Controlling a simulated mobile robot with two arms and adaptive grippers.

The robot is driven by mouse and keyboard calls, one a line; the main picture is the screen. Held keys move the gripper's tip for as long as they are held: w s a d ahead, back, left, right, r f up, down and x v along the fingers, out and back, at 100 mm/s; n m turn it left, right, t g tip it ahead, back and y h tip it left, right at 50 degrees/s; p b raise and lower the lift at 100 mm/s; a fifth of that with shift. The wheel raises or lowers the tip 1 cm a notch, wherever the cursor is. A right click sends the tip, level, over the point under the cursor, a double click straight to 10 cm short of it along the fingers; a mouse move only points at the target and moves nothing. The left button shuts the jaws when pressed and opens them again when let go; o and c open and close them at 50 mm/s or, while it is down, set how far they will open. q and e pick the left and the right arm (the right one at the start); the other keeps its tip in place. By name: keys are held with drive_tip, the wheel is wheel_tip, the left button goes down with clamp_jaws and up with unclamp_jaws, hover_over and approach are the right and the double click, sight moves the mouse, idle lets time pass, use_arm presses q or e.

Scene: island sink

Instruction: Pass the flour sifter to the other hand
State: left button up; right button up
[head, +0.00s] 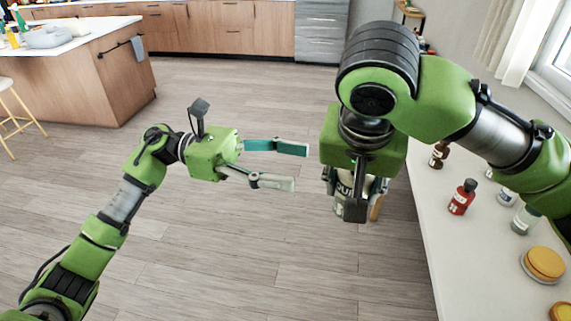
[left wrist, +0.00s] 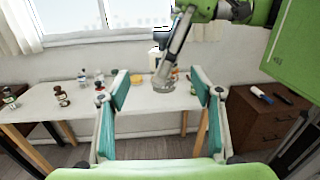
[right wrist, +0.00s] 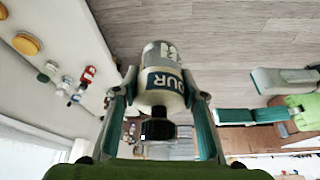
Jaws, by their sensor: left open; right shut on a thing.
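The flour sifter (right wrist: 162,78), a pale cylinder with a dark label band and white letters, is between the fingers of my right gripper (right wrist: 160,92), which is shut on it. In the head view the sifter (head: 343,200) hangs below my right gripper, partly hidden by its fingers. My left gripper (head: 300,167) is open and empty, to the left of the sifter, its fingers pointing right towards it with a gap between. The left gripper's fingers also show at the right of the right wrist view (right wrist: 270,98).
A white table (head: 440,260) at the right holds a red bottle (head: 462,197), several other bottles and a yellow-lidded jar (head: 544,263). A wooden island (head: 95,75) stands far left. Wood floor (head: 230,260) lies open beneath the grippers.

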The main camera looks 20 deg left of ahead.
use_arm(q)
drive_tip(key=shift+m, duration=0.3)
drive_tip(key=d, duration=0.4)
drive_tip(key=s+d, duration=0.1)
drive_tip(key=d, duration=0.7)
drive_tip(key=shift+s, duration=0.15)
drive_tip(key=shift+g, duration=0.3)
drive_tip(key=c, duration=1.3)
drive_tip(key=shift+r, duration=0.1)
use_arm(e)
drive_tip(key=o, duration=1.3)
drive_tip(key=shift+c, duration=0.2)
